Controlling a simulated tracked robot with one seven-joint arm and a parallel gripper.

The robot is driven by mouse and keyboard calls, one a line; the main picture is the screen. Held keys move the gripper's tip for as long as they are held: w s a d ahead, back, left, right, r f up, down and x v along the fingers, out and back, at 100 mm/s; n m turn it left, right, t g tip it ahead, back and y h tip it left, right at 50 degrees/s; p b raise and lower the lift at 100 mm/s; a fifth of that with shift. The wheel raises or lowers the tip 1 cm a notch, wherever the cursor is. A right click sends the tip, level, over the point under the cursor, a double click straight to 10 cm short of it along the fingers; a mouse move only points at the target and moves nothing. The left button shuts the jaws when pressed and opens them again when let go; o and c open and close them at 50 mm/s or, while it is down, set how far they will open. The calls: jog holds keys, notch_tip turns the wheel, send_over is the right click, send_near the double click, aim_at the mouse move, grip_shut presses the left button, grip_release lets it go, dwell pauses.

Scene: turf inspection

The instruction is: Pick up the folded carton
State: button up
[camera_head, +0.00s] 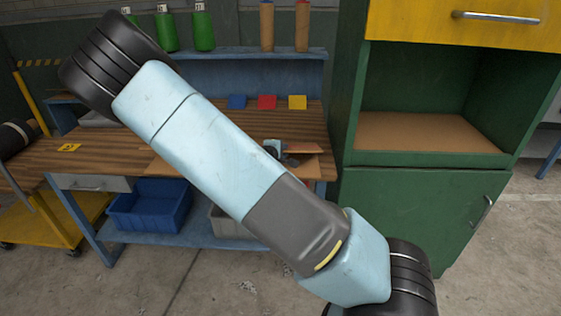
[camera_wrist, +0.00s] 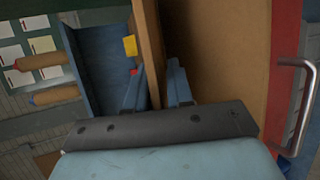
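In the wrist view my gripper (camera_wrist: 156,72) is open. Its two light blue fingers stand on either side of a thin brown panel (camera_wrist: 149,45), with a dark gap between the panel and the right finger. I cannot tell whether this panel is the folded carton or the side wall of something. A wide brown surface (camera_wrist: 235,55) lies to the right of the fingers, bordered by a red strip with a metal handle (camera_wrist: 306,105).
The wooden bench (camera_head: 100,150) has blue, red and yellow cards (camera_head: 297,102) at its back. A green cabinet (camera_head: 425,205) with a yellow drawer (camera_head: 460,25) stands close on the right. A blue bin (camera_head: 150,212) sits below. Bottles (camera_head: 203,30) and brown cylinders (camera_head: 267,25) stand above.

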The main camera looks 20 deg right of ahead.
grip_shut()
dwell(1.1)
